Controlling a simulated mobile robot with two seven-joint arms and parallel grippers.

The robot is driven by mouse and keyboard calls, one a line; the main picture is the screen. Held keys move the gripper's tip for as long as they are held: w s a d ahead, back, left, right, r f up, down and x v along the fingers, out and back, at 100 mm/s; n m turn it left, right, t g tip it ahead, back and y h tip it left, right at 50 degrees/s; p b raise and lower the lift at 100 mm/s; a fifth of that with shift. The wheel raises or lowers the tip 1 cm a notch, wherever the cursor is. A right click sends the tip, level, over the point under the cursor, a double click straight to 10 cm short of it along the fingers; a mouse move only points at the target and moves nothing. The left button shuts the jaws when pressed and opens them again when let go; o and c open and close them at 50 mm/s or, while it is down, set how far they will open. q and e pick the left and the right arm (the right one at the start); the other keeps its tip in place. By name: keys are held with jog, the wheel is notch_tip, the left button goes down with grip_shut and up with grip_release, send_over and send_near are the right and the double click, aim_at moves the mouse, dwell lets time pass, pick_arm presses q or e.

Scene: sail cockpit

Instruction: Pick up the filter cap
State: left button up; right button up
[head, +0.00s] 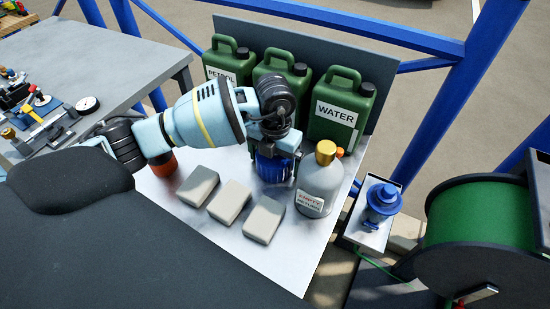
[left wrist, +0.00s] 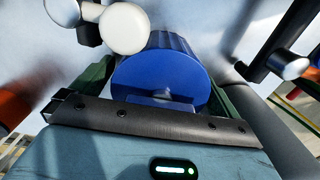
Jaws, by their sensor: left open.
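A blue ribbed cap (head: 268,172), which I take for the filter cap, stands on the pale metal table behind the grey blocks. My left gripper (head: 275,165) is over it from above, with its jaws open and partly hiding it. In the left wrist view the blue cap (left wrist: 160,75) shows its round face and ribbed side just beyond the gripper body, in line with it. I cannot tell whether the fingers touch it. My right gripper is not in view.
Several green canisters (head: 340,107) stand along the table's back. A grey bottle with a gold top (head: 320,180) is close on the right. Pale blocks (head: 232,201) lie in front. An orange-red object (head: 163,164) is left; a blue fitting (head: 382,199) sits beyond the right edge.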

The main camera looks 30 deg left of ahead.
pick_arm(q)
jog(key=c, duration=1)
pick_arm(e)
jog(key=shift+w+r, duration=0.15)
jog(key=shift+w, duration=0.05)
pick_arm(q)
jog(key=shift+o, duration=0.2)
jog(key=shift+r, duration=0.1)
notch_tip(320, 180, up, 18)
jog(key=p, duration=0.1)
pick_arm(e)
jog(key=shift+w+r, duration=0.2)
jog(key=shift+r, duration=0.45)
pick_arm(q)
notch_tip(320, 180, up, 3)
jog(key=shift+f+p, duration=0.1)
jog(key=shift+p, duration=1.1)
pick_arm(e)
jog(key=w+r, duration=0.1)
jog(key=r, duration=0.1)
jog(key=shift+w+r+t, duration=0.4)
